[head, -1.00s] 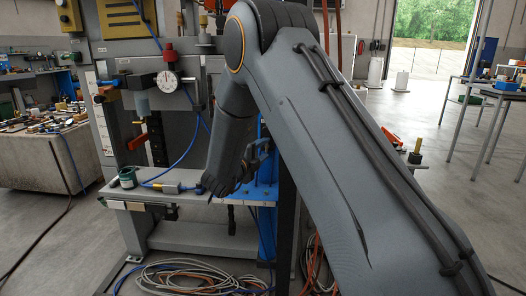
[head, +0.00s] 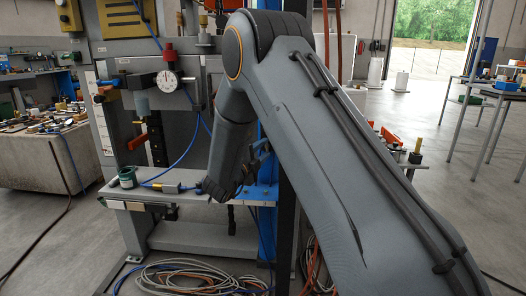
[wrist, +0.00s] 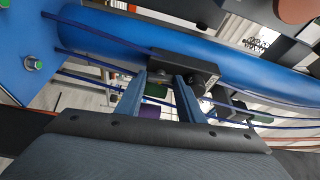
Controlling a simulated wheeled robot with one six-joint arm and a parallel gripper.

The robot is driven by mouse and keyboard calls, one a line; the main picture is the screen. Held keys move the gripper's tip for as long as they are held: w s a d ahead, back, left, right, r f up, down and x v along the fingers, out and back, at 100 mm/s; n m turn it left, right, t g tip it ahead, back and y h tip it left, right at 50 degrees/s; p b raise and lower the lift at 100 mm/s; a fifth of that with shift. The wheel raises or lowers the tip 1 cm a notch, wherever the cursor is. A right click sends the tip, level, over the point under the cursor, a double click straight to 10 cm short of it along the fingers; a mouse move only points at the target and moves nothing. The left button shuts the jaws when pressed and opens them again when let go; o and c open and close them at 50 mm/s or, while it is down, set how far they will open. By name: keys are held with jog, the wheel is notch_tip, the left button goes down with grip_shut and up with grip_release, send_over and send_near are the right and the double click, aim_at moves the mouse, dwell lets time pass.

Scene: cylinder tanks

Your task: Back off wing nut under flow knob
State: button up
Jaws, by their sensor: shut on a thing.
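In the wrist view the two blue-grey fingers of my gripper (wrist: 160,78) reach up to a black block (wrist: 190,65) mounted in front of a blue cylinder (wrist: 225,60). The fingers are shut on a small part just below the block, which I take for the wing nut; its shape is mostly hidden between the fingertips. A green knob (wrist: 157,90) and a purple knob (wrist: 149,112) show between the fingers, beyond them. I cannot tell which is the flow knob. In the head view my arm hides the fingertips and the nut.
A grey bench (head: 160,195) carries a blue hose with a brass fitting (head: 168,188) and a green-topped round part (head: 127,177). A round gauge (head: 167,82) stands above. Coiled hoses (head: 195,275) lie on the floor. Thin blue lines (wrist: 95,28) run close to the cylinder.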

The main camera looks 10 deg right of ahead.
jog(key=n, duration=0.2)
jog(key=n+t, duration=0.1)
jog(key=n, duration=0.1)
jog(key=n+t, duration=0.1)
jog(key=shift+d+f+n, duration=0.1)
jog(key=shift+f+n, duration=0.25)
jog(key=shift+n, duration=0.05)
jog(key=shift+s+d+n+t+y, duration=0.15)
jog(key=shift+n+t, duration=0.45)
jog(key=shift+n, duration=0.85)
jog(key=shift+w+n+t+y, duration=0.1)
jog(key=shift+n+t+y, duration=0.35)
jog(key=shift+n, duration=1)
jog(key=shift+f+t, duration=0.1)
jog(key=shift+t, duration=0.15)
jog(key=o, duration=0.8)
jog(key=shift+v, duration=3.95)
jog(key=shift+c, duration=0.3)
